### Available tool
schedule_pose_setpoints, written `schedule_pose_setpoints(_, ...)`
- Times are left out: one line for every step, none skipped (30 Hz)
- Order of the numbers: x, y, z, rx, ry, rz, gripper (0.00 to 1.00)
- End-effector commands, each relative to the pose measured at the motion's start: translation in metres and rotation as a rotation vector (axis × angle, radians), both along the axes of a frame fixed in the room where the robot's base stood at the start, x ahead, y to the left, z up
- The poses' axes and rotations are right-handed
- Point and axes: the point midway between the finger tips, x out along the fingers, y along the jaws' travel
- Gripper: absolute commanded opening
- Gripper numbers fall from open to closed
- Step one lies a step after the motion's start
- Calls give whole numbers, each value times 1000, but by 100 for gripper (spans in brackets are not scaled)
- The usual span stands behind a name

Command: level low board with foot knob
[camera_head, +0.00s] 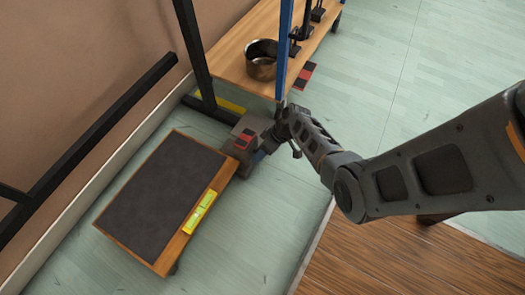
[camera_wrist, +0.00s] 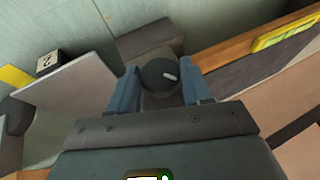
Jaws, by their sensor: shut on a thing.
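The low board (camera_head: 160,190) has a dark top and a wooden rim, and lies close to the floor at the lower left in the head view. A yellow spirit level (camera_head: 199,211) lies along its right edge; the bubble is too small to read. The level (camera_wrist: 285,33) and the board's wooden edge (camera_wrist: 235,50) also show at the upper right in the wrist view. A dark round foot knob (camera_wrist: 158,72) with a white mark sits between the blue fingers of my gripper (camera_wrist: 162,88), which is shut on it. In the head view the knob is hidden at the board's far right corner.
A wooden bench (camera_head: 232,58) with a metal pot (camera_head: 261,68) and a blue post (camera_head: 284,45) stands beyond my gripper. Black bars (camera_head: 85,145) run along the wall at left. A small dark cube (camera_wrist: 48,62) shows in the wrist view.

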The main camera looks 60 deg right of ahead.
Motion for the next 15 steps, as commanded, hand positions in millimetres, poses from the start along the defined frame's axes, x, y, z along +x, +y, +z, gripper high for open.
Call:
schedule_pose_setpoints(0, 0, 0, -1, 0, -1, 18)
schedule_pose_setpoints(0, 0, 0, -1, 0, -1, 18)
schedule_pose_setpoints(0, 0, 0, -1, 0, -1, 18)
schedule_pose_setpoints(0, 0, 0, -1, 0, -1, 18)
schedule_pose_setpoints(0, -1, 0, -1, 0, -1, 18)
schedule_pose_setpoints(0, -1, 0, -1, 0, -1, 18)
schedule_pose_setpoints(0, -1, 0, -1, 0, -1, 18)
schedule_pose_setpoints(0, -1, 0, -1, 0, -1, 18)
schedule_pose_setpoints(0, -1, 0, -1, 0, -1, 18)
schedule_pose_setpoints(0, -1, 0, -1, 0, -1, 18)
schedule_pose_setpoints(0, -1, 0, -1, 0, -1, 18)
schedule_pose_setpoints(0, -1, 0, -1, 0, -1, 18)
schedule_pose_setpoints(0, -1, 0, -1, 0, -1, 18)
schedule_pose_setpoints(0, -1, 0, -1, 0, -1, 18)
schedule_pose_setpoints(0, -1, 0, -1, 0, -1, 51)
